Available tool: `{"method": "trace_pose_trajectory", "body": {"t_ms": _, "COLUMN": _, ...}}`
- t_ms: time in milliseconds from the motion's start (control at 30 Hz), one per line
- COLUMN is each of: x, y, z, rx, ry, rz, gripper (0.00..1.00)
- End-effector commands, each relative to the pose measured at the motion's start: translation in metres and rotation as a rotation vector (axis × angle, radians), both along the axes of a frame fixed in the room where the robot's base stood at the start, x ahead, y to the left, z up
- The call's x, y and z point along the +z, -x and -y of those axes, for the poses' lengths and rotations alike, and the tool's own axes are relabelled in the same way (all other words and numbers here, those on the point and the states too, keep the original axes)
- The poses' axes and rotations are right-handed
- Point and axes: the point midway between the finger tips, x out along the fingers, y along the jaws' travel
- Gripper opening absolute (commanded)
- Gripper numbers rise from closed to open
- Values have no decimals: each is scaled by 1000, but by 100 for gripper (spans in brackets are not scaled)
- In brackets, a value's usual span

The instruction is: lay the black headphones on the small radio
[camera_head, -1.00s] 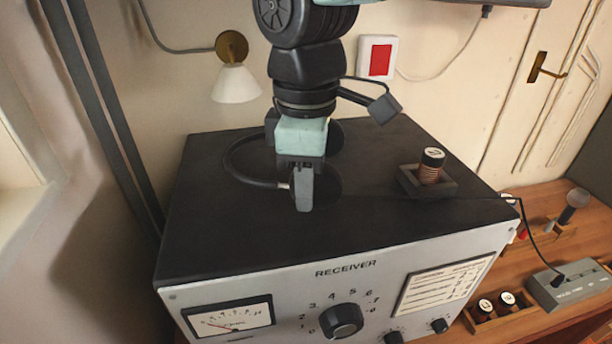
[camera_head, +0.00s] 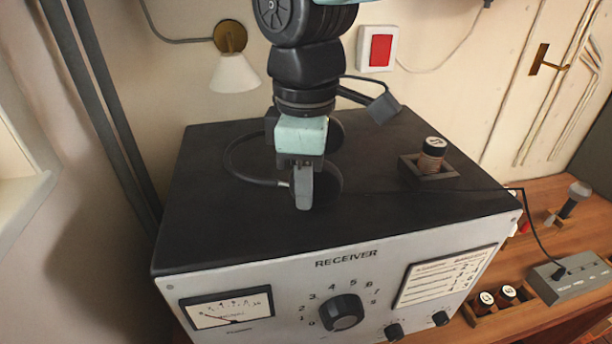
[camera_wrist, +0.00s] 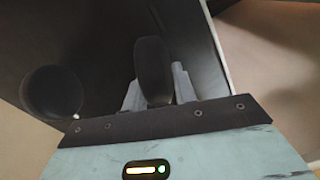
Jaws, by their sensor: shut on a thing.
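The black headphones (camera_head: 238,165) lie on or just above the black top of the box labelled RECEIVER (camera_head: 250,230), the only radio I can make out. Their thin band curves out left of my gripper (camera_head: 303,190), and dark ear cups show partly behind it. In the wrist view, my gripper (camera_wrist: 158,95) is shut on one dark ear cup (camera_wrist: 153,65), which stands between its two grey fingers. The other ear cup (camera_wrist: 52,92) is at the left. I cannot tell whether the headphones touch the top.
A grey box (camera_head: 570,278) and a tray of small cylinders (camera_head: 495,302) sit on the wooden desk at right. The top's front left is clear.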

Motion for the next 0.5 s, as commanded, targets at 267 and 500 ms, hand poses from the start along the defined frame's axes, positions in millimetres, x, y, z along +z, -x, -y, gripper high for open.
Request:
{"method": "trace_pose_trajectory", "body": {"t_ms": 267, "x": -1, "y": 0, "z": 0, "rx": 0, "ry": -1, "rz": 1, "gripper": 53}}
{"method": "trace_pose_trajectory", "body": {"t_ms": 500, "x": -2, "y": 0, "z": 0, "rx": 0, "ry": 0, "rz": 0, "gripper": 53}}
